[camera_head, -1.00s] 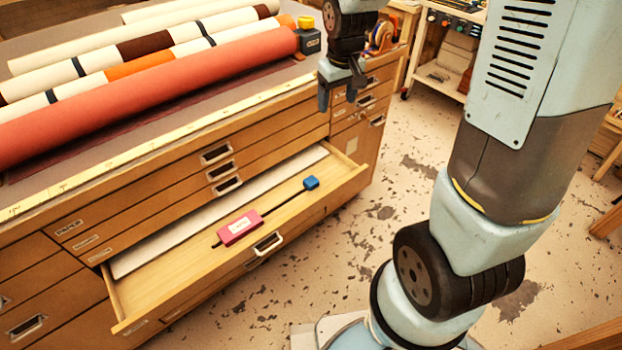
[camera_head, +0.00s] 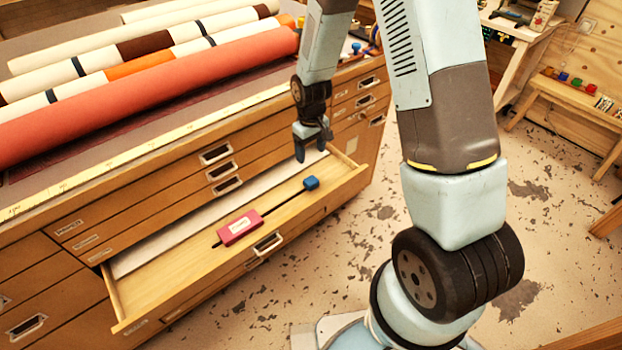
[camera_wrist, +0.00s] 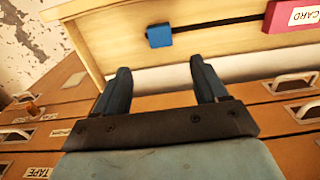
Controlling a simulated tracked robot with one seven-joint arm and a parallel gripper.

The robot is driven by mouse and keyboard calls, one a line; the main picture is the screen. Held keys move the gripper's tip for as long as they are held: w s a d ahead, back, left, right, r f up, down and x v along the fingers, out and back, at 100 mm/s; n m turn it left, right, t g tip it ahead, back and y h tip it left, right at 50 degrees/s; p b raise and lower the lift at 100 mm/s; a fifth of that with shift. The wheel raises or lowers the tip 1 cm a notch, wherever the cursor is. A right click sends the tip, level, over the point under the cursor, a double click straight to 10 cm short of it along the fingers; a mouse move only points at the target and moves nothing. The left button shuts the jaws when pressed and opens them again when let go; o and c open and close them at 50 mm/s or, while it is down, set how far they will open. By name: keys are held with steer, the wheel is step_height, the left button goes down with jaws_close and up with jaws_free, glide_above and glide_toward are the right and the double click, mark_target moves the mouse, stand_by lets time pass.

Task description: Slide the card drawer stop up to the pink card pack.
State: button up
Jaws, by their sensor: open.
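The pink card pack (camera_head: 240,228) lies in the open drawer (camera_head: 185,272), on a thin dark rail (camera_head: 274,207). The blue stop (camera_head: 311,183) sits at the rail's right end, apart from the pack with bare rail between them. My gripper (camera_head: 312,156) is open and empty, pointing down above the drawer's back right part, behind the stop. In the wrist view, my gripper (camera_wrist: 158,78) shows two spread fingers with nothing between them. The blue stop (camera_wrist: 159,36) is beyond the fingertips, and the pink pack (camera_wrist: 294,14), labelled CARD, is at upper right.
Large rolls, including a red one (camera_head: 150,92), lie on the cabinet top (camera_head: 130,150) above the drawer. A white strip (camera_head: 190,235) runs along the drawer's back. The drawer's right side wall (camera_head: 350,170) stands close to the stop. The drawer's front handle is (camera_head: 268,243).

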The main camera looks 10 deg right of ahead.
mark_target(311, 180)
step_height(311, 180, down, 13)
stand_by(0.7)
jaws_close()
stand_by(0.7)
